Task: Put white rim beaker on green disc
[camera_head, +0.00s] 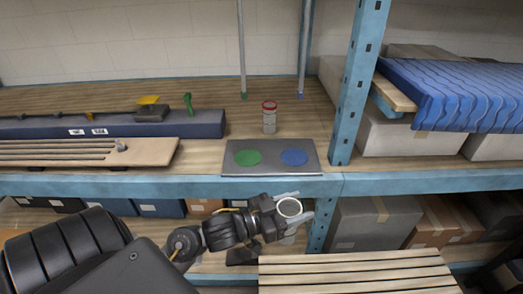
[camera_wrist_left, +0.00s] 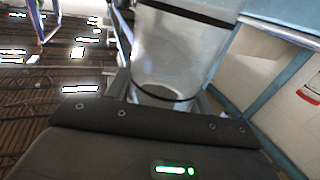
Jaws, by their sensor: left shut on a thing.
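The white rim beaker (camera_head: 289,208) is clear with a white rim. My left gripper (camera_head: 292,206) is shut on it, in front of the shelf's blue front beam and below the shelf top. In the left wrist view the beaker (camera_wrist_left: 178,50) stands between the fingers, its lower part close to the palm; it looks empty. The green disc (camera_head: 248,157) lies bare on the left of a dark grey plate (camera_head: 272,171) near the shelf's front edge. My right gripper is in neither view.
A blue disc (camera_head: 294,157) is on the same plate. A red-topped jar (camera_head: 269,117) stands behind it. A blue upright (camera_head: 358,85) rises to the right. A slatted wooden board (camera_head: 90,151) and a long dark blue box (camera_head: 190,125) lie left. The blue front beam (camera_head: 200,187) borders the shelf.

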